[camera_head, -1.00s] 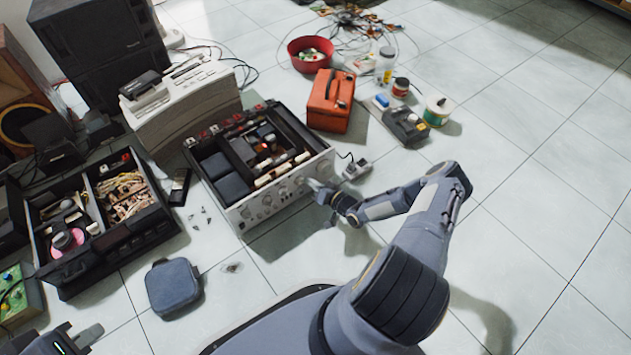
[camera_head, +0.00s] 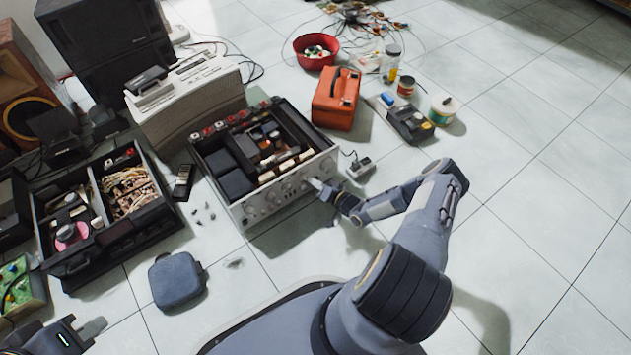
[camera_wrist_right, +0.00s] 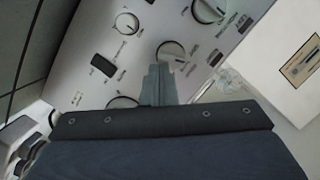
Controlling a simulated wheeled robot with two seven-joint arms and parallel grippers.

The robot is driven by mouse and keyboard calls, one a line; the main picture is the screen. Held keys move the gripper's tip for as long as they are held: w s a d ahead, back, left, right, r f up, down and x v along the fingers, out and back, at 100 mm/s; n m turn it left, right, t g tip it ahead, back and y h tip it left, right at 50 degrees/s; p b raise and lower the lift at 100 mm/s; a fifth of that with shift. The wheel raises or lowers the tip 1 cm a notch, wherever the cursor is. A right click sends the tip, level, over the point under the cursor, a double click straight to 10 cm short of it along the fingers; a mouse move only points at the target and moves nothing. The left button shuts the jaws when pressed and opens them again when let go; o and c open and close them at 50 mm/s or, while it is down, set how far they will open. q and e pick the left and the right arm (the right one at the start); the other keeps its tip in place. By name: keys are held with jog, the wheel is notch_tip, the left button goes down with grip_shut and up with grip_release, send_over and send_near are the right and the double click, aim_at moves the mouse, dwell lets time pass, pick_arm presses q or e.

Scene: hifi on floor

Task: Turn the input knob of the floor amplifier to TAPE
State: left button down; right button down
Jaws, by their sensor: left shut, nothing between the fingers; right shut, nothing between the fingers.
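The floor amplifier (camera_head: 285,190) has its top open and its silver front panel, lined with knobs, facing me. My right gripper (camera_head: 317,184) is shut at the right part of that panel. In the right wrist view the closed fingertips (camera_wrist_right: 159,68) are at the lower left edge of a round silver knob (camera_wrist_right: 172,50); I cannot tell if they touch it. Other knobs show at the upper left (camera_wrist_right: 126,23) and top right (camera_wrist_right: 208,10). The panel lettering is too small to read. My left gripper (camera_head: 95,327) is shut and empty at the lower left, away from the amplifier.
An open black case (camera_head: 150,225) of parts stands left of the amplifier, a blue-grey pouch (camera_head: 176,281) in front. An orange box (camera_head: 335,98) and a small grey device (camera_head: 408,120) stand behind on the right. The tiled floor at the right is clear.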

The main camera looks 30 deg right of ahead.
jog(key=m, duration=0.1)
jog(key=f+m+y, duration=0.1)
jog(key=m, duration=0.2)
jog(key=shift+a+f+m+t, duration=0.15)
jog(key=shift+a+m+t, duration=0.15)
jog(key=shift+a+t, duration=0.1)
jog(key=shift+f, duration=0.15)
dwell(0.8)
